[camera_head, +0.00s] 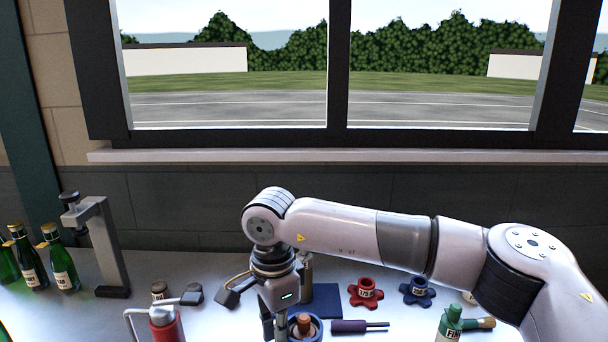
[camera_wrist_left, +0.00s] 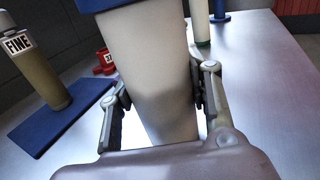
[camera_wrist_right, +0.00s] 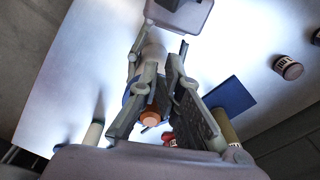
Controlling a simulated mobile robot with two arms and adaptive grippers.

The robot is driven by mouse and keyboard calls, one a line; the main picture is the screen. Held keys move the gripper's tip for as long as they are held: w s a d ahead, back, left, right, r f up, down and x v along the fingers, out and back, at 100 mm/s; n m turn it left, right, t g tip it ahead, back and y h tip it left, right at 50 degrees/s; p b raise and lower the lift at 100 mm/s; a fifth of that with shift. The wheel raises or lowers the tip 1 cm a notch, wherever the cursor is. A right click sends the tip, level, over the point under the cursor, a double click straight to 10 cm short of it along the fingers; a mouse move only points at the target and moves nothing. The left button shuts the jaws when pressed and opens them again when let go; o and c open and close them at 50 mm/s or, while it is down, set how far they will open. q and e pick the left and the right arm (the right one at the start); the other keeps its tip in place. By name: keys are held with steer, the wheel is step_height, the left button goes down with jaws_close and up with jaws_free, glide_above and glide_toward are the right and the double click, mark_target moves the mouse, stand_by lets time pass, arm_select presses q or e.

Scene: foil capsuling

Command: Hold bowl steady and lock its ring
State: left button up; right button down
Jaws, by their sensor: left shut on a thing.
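In the left wrist view my left gripper (camera_wrist_left: 160,100) is shut on a wide pale-grey bowl body (camera_wrist_left: 150,70), one finger on each side, with a blue ring (camera_wrist_left: 95,4) cut off at the top edge. In the head view the blue ring (camera_head: 318,328) shows around a copper-brown piece (camera_head: 304,322), below my right gripper (camera_head: 274,328). In the right wrist view the fingers of my right gripper (camera_wrist_right: 165,75) stand apart, with the copper-brown piece (camera_wrist_right: 150,118) visible between them and the ring partly hidden. I cannot tell whether they touch the ring.
A blue mat (camera_head: 327,298) lies behind the bowl, with a bottle labelled FINE (camera_wrist_left: 45,75) on it. Green bottles (camera_head: 60,265) stand left.

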steer(key=shift+w+f, duration=0.45)
steer(key=shift+f, duration=0.05)
steer(key=shift+a+r, duration=0.1)
step_height(320, 180, up, 6)
steer(key=shift+s+a+r, duration=0.15)
steer(key=shift+s+a, duration=0.05)
steer(key=shift+a, duration=0.2)
stand_by(0.5)
